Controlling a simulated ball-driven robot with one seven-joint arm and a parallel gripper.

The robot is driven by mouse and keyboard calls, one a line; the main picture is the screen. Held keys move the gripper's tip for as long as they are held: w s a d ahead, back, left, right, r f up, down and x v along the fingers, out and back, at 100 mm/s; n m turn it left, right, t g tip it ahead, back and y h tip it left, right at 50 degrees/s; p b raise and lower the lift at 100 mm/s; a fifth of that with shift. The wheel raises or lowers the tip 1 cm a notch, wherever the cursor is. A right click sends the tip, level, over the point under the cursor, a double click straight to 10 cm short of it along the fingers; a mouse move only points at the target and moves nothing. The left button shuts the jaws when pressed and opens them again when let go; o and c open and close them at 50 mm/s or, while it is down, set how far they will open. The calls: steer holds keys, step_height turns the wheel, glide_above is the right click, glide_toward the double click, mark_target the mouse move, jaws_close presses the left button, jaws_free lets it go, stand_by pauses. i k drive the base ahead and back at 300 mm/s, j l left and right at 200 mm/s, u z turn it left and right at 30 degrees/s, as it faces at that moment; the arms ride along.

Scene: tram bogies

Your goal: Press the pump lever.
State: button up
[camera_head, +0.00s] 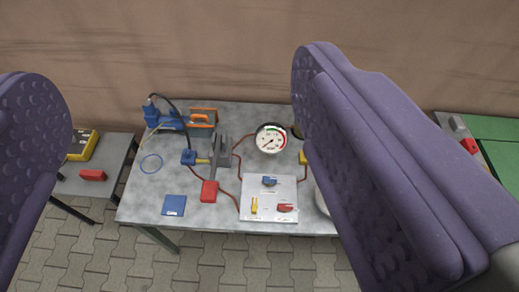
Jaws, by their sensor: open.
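A grey bar with a red block at its near end (209,191) stands at the middle of the grey table (150,182); it looks like the pump lever. The bar runs back to a grey upright bracket (220,150), with a blue fitting (188,157) to its left. My gripper (178,75) shows as two large purple padded fingers, one at each side, wide apart and empty. The lever lies in the gap between them in the picture, beyond the fingers and apart from them. The right finger hides part of the table's right side.
A round gauge (271,139) stands behind a white panel (269,212) with blue, yellow and red handles. A blue device with a black hose (152,110) and an orange-framed part (203,117) are at the back left. Side tables (108,162) stand left and right. Paving (210,262) lies in front.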

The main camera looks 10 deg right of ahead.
mark_target(209, 189)
steer(key=z, duration=0.4)
steer(key=i+j, duration=0.2)
steer(key=i, duration=0.35)
steer(key=i+j, duration=0.2)
steer(key=i, duration=0.3)
steer(key=j+u, duration=0.05)
